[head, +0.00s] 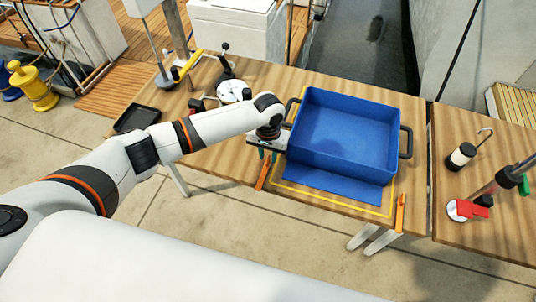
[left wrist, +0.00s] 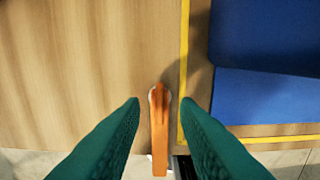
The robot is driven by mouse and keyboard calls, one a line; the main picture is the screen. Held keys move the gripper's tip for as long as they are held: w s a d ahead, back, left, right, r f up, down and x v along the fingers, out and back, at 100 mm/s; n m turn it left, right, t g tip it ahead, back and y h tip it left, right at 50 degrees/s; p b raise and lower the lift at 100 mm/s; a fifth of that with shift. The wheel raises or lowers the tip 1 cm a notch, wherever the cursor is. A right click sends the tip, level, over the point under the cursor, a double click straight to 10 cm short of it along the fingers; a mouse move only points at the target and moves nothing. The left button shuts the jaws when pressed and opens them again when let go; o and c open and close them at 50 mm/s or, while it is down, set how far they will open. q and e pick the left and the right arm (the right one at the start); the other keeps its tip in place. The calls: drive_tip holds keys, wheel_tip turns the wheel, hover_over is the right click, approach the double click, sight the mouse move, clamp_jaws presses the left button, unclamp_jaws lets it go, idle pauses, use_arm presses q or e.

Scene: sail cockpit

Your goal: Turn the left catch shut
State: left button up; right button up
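The left catch (head: 263,176) is an orange lever at the table's front edge, left of the blue bin (head: 345,150). In the left wrist view the catch (left wrist: 159,135) points toward the bottom of the picture, past the table edge. My left gripper (head: 268,154) is above it, pointing down. Its green fingers (left wrist: 161,103) are open, one on each side of the catch, with gaps visible; I cannot tell their height above it. In the head view the gripper hides the catch's far end. My right gripper is not in view.
The bin has a blue front flap and stands inside a yellow outline (head: 330,203). A second orange catch (head: 400,212) is at the front right. A black tray (head: 137,118) and a white round dial (head: 233,91) are at the left. A second table (head: 480,235) stands right.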

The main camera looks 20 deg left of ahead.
use_arm(q)
drive_tip(key=shift+f, duration=0.75)
clamp_jaws()
